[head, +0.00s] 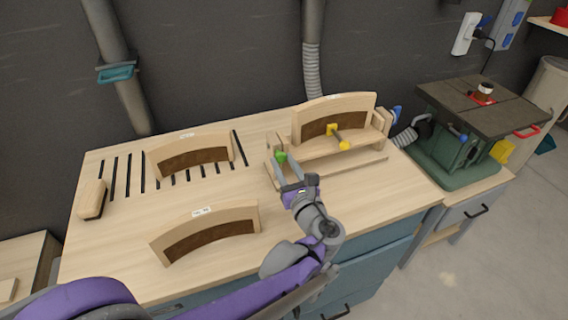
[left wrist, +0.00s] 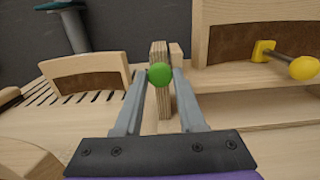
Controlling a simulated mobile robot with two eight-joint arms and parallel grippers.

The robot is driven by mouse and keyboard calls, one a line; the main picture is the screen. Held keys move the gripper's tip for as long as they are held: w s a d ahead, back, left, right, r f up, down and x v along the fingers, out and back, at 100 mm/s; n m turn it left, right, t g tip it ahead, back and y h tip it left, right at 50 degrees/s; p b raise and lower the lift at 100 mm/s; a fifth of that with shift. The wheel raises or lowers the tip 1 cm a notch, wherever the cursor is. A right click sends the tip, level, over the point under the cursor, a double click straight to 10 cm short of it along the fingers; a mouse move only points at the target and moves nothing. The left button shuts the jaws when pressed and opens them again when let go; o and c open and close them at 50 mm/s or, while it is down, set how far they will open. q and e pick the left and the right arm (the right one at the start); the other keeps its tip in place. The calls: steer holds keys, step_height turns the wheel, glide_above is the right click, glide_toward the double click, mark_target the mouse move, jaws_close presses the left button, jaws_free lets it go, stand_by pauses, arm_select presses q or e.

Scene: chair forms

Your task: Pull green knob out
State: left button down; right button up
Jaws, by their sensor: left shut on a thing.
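The green knob (head: 281,157) sits at the left end of the wooden jig (head: 332,165) on the workbench. In the left wrist view the green knob (left wrist: 159,74) is in front of an upright wooden post (left wrist: 161,107). My left gripper (head: 284,168) reaches the knob from the front, and its two fingers (left wrist: 155,78) close on either side of it. A yellow clamp knob (head: 344,145) is on the jig to the right, in front of a curved wooden piece (head: 335,104). My right gripper does not show.
Two curved wooden forms (head: 190,153) (head: 208,232) lie on the bench left of the jig. A wooden block (head: 92,199) lies near slots at the bench's left side. A green machine (head: 465,140) stands to the right. The bench's front right is clear.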

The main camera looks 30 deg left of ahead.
arm_select(q)
steer(key=shift+s+d, duration=0.1)
steer(key=shift+v, duration=1.15)
steer(key=shift+f, duration=0.1)
steer(key=c, duration=0.5)
jaws_free()
steer(key=v, duration=1.1)
